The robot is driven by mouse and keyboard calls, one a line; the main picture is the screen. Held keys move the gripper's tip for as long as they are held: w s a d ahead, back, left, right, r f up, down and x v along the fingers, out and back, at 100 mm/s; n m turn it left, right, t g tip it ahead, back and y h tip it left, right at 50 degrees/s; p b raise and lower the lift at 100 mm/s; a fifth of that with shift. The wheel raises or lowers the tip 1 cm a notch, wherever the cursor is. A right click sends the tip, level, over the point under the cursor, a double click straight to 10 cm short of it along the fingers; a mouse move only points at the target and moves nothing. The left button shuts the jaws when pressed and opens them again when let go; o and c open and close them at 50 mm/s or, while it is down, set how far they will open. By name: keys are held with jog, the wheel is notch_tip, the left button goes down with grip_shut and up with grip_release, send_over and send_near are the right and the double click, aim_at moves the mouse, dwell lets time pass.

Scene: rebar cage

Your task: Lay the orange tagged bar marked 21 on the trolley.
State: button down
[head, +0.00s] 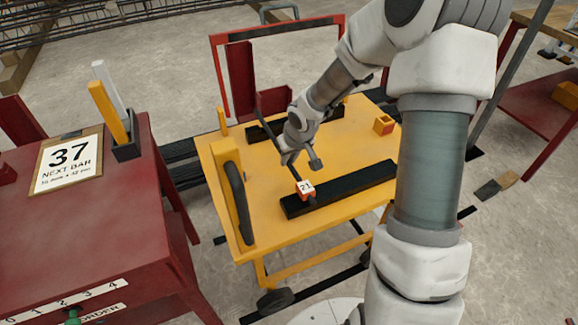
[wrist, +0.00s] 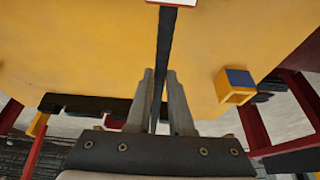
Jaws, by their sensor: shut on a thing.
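The orange tagged bar marked 21 is a thin dark rod with an orange-and-white tag (head: 305,187) reading 21 near its front end. In the wrist view the bar (wrist: 164,45) runs between the fingers, with the tag cut off at the top edge. My gripper (head: 293,160) is shut on the bar near its middle, over the trolley; its fingers also show in the wrist view (wrist: 159,100). The trolley (head: 235,178) has a yellow top with two black bearers. The tagged end is over or at the front bearer (head: 350,184); contact is unclear. The back bearer (head: 258,132) is partly hidden by my arm.
A small yellow open box (head: 384,124) stands at the trolley's right. A red table (head: 70,235) with a sign reading 37 NEXT BAR (head: 68,163) stands left. A red frame (head: 235,70) rises behind the trolley.

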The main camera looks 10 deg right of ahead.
jog(key=shift+f, duration=0.85)
jog(key=shift+f+b, duration=0.2)
jog(key=shift+b, duration=0.2)
jog(key=c, duration=0.8)
grip_release()
jog(key=shift+r, duration=0.1)
jog(key=shift+r+p, duration=0.2)
jog(key=shift+p, duration=0.1)
jog(key=p+v, duration=0.6)
jog(key=v, duration=0.5)
jog(key=shift+s+d+r, duration=0.1)
jog(key=shift+r, duration=0.3)
